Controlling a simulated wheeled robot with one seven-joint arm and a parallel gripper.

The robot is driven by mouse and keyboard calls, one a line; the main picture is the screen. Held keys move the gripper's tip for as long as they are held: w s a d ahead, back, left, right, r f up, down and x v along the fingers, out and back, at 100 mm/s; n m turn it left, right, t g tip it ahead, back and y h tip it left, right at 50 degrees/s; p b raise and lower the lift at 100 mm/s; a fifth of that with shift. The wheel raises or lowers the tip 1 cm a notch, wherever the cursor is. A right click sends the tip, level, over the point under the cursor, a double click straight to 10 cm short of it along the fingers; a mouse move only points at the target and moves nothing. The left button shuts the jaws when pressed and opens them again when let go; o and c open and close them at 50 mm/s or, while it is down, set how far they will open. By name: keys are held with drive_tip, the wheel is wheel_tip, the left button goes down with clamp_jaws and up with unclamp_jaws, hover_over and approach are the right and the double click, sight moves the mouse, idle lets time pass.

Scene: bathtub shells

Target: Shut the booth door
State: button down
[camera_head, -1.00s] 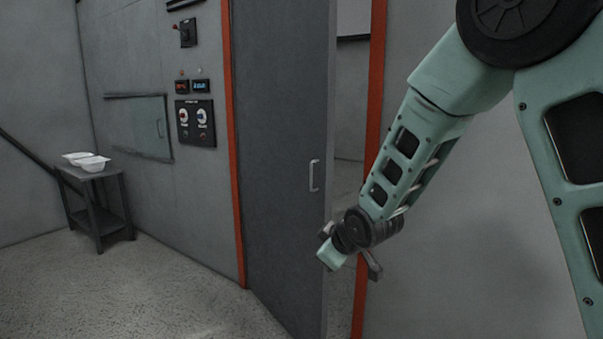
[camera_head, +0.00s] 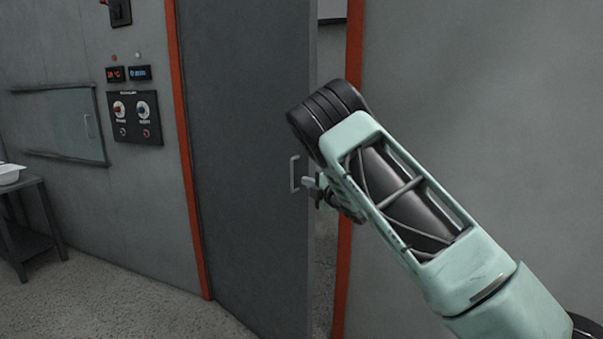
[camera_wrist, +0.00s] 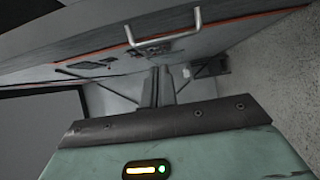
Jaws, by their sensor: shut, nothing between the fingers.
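The booth door (camera_head: 246,150) is a tall dark grey panel standing ajar in an orange-red frame (camera_head: 350,170). A gap shows between its right edge and the right post. Its pale handle (camera_head: 295,174) is near that edge. My gripper (camera_head: 309,184) is at the door's free edge, just right of the handle, partly hidden by my forearm. In the wrist view the closed fingers (camera_wrist: 162,88) point toward the door (camera_wrist: 220,40), with the handle (camera_wrist: 166,42) just beyond their tips. The fingers hold nothing. I cannot tell whether they touch the door.
A control panel (camera_head: 135,118) with dials and a small hatch (camera_head: 70,122) are on the wall at left. A dark side table (camera_head: 32,235) carrying a white shell (camera_head: 10,174) stands at the far left. Speckled floor (camera_head: 100,300) is clear before the door.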

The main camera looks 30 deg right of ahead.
sight(304, 174)
drive_tip(key=w+p, duration=0.1)
drive_tip(key=w, duration=0.1)
drive_tip(key=w+d, duration=0.1)
drive_tip(key=w, duration=0.2)
drive_tip(key=w+d+p, duration=0.1)
drive_tip(key=w, duration=0.1)
drive_tip(key=shift+w+r+p, duration=0.1)
drive_tip(key=shift+w+p, duration=0.2)
drive_tip(key=shift+w+d, duration=0.25)
drive_tip(key=shift+d, duration=0.4)
